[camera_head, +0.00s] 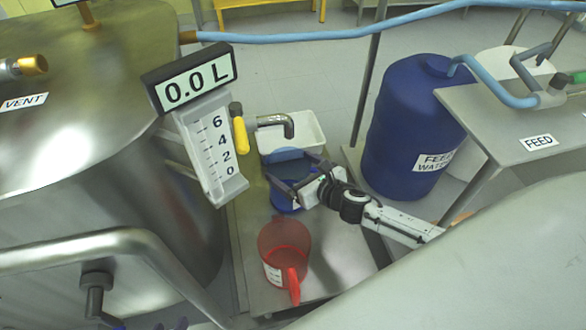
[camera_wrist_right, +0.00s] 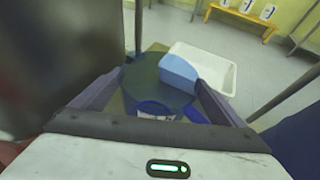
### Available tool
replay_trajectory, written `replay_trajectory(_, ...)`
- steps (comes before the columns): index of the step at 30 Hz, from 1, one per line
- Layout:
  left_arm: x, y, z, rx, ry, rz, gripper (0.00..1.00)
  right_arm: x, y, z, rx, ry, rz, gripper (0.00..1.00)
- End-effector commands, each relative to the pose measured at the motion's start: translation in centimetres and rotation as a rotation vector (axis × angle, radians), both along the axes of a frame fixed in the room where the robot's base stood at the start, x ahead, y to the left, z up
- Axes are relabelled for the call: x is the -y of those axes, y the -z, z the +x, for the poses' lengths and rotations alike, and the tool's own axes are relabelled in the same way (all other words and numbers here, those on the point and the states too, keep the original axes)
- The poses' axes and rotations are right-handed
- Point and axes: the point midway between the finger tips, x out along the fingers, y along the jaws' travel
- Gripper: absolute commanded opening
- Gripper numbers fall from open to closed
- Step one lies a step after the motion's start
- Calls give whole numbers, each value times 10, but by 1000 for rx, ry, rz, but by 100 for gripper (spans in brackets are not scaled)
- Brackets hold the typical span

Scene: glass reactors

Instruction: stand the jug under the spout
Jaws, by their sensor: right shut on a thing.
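A blue jug (camera_head: 283,201) is at the platform's middle, below the metal spout (camera_head: 275,121) in the head view; I cannot tell whether it is exactly under the outlet. My right gripper (camera_head: 290,176) is shut on the blue jug, with a finger on either side. In the right wrist view, the blue jug (camera_wrist_right: 150,80) shows between the fingers. A red jug (camera_head: 284,240) with a red handle stands upright nearer on the platform. Of my left gripper (camera_head: 150,326), only dark slivers show at the bottom edge.
A blue feed-water drum (camera_head: 405,120) stands right, the steel vessel (camera_head: 90,180) left. A gauge (camera_head: 212,150) reads 0.0 L. The metal platform (camera_head: 335,255) is clear right of the red jug.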

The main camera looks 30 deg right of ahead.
Motion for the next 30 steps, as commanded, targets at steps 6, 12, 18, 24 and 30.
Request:
replay_trajectory(6,2,2,1,-6,8,0,31,0,3,0,0,0,-1,100)
replay_trajectory(12,2,0,2,-5,7,-1,31,0,2,0,0,0,-1,100)
replay_trajectory(18,-4,-7,-2,14,-13,1,31,3,-8,-18,-3,-2,-3,100)
replay_trajectory(24,-10,-15,-9,41,-40,0,31,8,-27,-59,-3,-1,-1,100)
replay_trajectory(30,-11,-16,-8,41,-37,7,31,13,-39,-92,-2,0,-1,100)
